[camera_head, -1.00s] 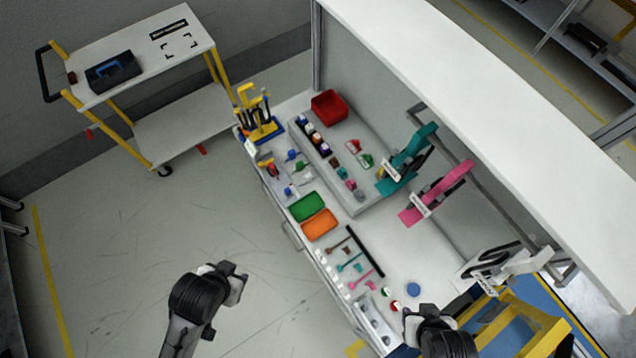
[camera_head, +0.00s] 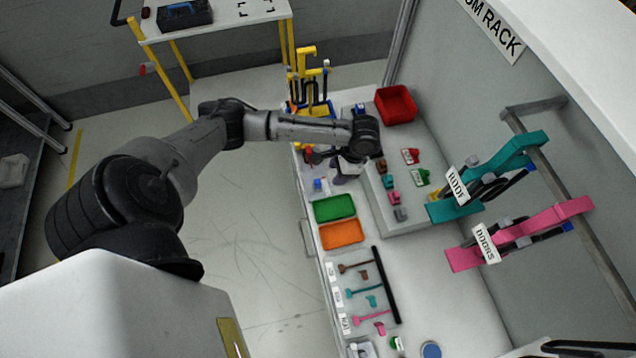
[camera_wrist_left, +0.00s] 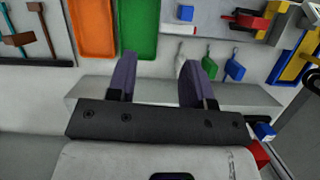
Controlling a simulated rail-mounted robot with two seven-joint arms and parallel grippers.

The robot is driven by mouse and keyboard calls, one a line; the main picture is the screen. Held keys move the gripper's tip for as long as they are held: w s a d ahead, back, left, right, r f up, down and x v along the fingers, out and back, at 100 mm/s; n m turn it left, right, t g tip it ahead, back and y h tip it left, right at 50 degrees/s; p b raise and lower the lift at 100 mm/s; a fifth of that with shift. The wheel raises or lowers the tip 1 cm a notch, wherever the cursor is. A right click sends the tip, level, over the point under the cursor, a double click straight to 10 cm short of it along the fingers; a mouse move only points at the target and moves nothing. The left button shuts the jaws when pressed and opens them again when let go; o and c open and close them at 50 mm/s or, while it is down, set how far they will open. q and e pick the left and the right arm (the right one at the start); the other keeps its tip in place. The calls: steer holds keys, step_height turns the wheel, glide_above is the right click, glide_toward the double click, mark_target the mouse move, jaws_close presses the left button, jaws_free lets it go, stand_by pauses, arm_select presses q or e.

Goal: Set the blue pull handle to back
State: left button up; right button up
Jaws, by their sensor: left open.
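A blue handle on a thin stem (camera_wrist_left: 235,70), which looks like the blue pull handle, stands right of my fingertips in the left wrist view. It is the end one of a row with a green handle (camera_wrist_left: 207,75) and a white one (camera_wrist_left: 174,70). In the head view my arm hides this row. My left gripper (camera_head: 345,178) is over the bench's raised step. Its two fingers show spread in the left wrist view (camera_wrist_left: 159,62), with nothing between them and apart from the blue handle. My right gripper is not in view.
A green tray (camera_head: 334,208) and an orange tray (camera_head: 342,235) lie nearby. A small blue block (camera_head: 318,185) and a red lever (camera_wrist_left: 250,21) are close to the handles. A yellow stand (camera_head: 306,65) and red bin (camera_head: 396,105) are farther back. The step's front edge (camera_wrist_left: 245,95) runs below the handles.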

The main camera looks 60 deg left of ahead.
mark_target(318, 181)
arm_select(q)
steer(key=shift+n+g, duration=0.3)
steer(key=shift+n, duration=0.3)
steer(key=s+a+f, duration=0.1)
steer(key=f, duration=0.3)
steer(key=s+a+f+b, duration=0.1)
steer(key=a+f, duration=0.1)
steer(key=f, duration=0.2)
steer(key=s+a+f+b, duration=0.1)
steer(key=s+a+f, duration=0.1)
steer(key=f, duration=0.2)
steer(key=shift+f, duration=0.15)
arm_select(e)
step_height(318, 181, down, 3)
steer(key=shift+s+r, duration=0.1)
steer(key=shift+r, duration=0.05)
arm_select(q)
jaws_close()
